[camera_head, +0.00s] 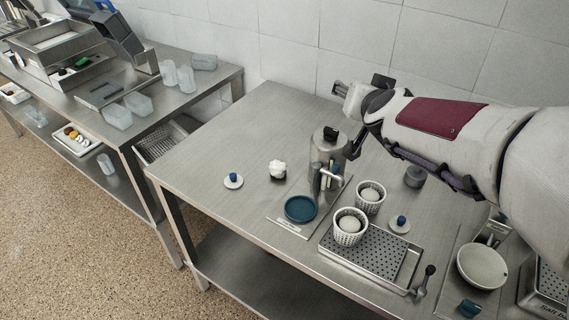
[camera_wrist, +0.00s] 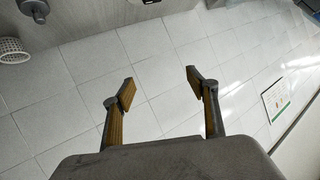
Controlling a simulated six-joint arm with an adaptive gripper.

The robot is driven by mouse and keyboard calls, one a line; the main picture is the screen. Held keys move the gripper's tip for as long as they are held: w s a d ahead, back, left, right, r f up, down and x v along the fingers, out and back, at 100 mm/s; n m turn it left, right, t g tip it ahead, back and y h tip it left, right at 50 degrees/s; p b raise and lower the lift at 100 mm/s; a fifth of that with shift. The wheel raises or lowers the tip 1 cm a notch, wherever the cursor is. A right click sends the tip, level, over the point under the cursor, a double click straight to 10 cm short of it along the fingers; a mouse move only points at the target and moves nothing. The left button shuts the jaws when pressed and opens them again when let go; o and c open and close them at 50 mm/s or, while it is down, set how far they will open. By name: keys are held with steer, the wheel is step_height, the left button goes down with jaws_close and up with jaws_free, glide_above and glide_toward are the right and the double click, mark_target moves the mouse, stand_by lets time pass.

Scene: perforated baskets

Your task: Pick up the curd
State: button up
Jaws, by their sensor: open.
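Two white perforated baskets, a rear one (camera_head: 371,208) and a front one (camera_head: 350,240), each hold a rounded pale mass; I cannot tell whether these are curd too. My gripper (camera_head: 340,89) is raised near the tiled wall, behind and above the pot, well apart from the curd and baskets. In the wrist view my gripper (camera_wrist: 160,84) has its fingers spread with nothing between them; wall tiles fill the background.
Blue-knobbed lids (camera_head: 233,182) and a pale bowl (camera_head: 482,267) are also on the table. Its left part is mostly clear.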

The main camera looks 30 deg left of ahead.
steer(key=w+a+f+t, duration=0.1)
steer(key=w+a+f, duration=0.1)
steer(key=a+f, duration=0.5)
steer(key=m+t+h, duration=0.1)
steer(key=h, duration=0.2)
glide_above(275, 170)
steer(key=w+d, duration=0.1)
steer(key=d, duration=0.1)
step_height(275, 170, down, 10)
steer(key=shift+g+h, duration=0.4)
steer(key=shift+h, duration=0.4)
steer(key=s+f, duration=0.2)
steer(key=f, duration=0.1)
steer(key=s+f, duration=0.1)
steer(key=f, duration=0.3)
steer(key=s+f, duration=0.2)
steer(key=f, duration=0.1)
steer(key=shift+s+a+f, duration=0.2)
steer(key=shift+s+a, duration=0.1)
steer(key=shift+a, duration=0.05)
steer(key=shift+w, duration=0.1)
steer(key=shift+x, duration=1.2)
steer(key=shift+w+f, duration=0.1)
steer(key=shift+a+x, duration=0.1)
steer(key=shift+x, duration=1.15)
steer(key=shift+a+x, duration=0.15)
steer(key=shift+x, duration=1.1)
steer(key=shift+f, duration=0.15)
